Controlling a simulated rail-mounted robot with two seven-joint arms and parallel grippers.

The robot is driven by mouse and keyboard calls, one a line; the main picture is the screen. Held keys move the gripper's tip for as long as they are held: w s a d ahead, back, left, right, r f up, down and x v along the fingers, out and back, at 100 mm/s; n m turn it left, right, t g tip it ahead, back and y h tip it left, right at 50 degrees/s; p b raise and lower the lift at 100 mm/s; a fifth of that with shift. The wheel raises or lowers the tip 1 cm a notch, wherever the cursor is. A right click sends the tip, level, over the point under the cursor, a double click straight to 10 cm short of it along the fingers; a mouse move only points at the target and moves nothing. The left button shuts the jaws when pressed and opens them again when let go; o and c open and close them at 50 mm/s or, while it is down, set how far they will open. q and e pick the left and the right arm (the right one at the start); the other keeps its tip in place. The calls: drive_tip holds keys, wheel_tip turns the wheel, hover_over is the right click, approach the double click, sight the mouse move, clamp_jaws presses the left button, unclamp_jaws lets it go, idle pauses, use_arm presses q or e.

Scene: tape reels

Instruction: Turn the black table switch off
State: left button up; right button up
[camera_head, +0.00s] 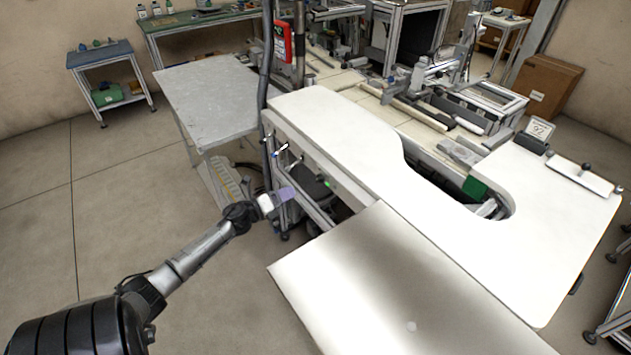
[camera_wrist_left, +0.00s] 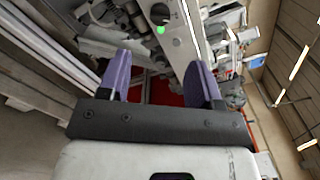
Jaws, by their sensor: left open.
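The black switch (camera_wrist_left: 160,14) is a small round knob on a grey rail or panel, at the top of the left wrist view. A lit green indicator (camera_wrist_left: 161,30) sits just below it in that view. The green indicator also shows in the head view (camera_head: 326,183), under the white table's near-left edge; the knob is too small to make out there. My left gripper (camera_head: 287,194) has purple fingers, spread open and empty in the wrist view (camera_wrist_left: 160,62). It is near the panel, apart from the switch. My right gripper is not in view.
The white curved table (camera_head: 330,125) stands above and right of my left gripper. A bright flat panel (camera_head: 390,285) juts out at the front. A grey side table (camera_head: 205,100) stands behind left. Open floor (camera_head: 110,200) lies left.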

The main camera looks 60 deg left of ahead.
sight(316, 180)
use_arm(q)
drive_tip(key=w, duration=0.3)
drive_tip(key=w+b, duration=0.1)
drive_tip(key=w, duration=0.6)
drive_tip(key=shift+w+a, duration=0.25)
drive_tip(key=shift+a, duration=0.1)
drive_tip(key=shift+w+b, duration=0.3)
drive_tip(key=shift+w, duration=0.3)
drive_tip(key=shift+r, duration=0.1)
drive_tip(key=c, duration=0.9)
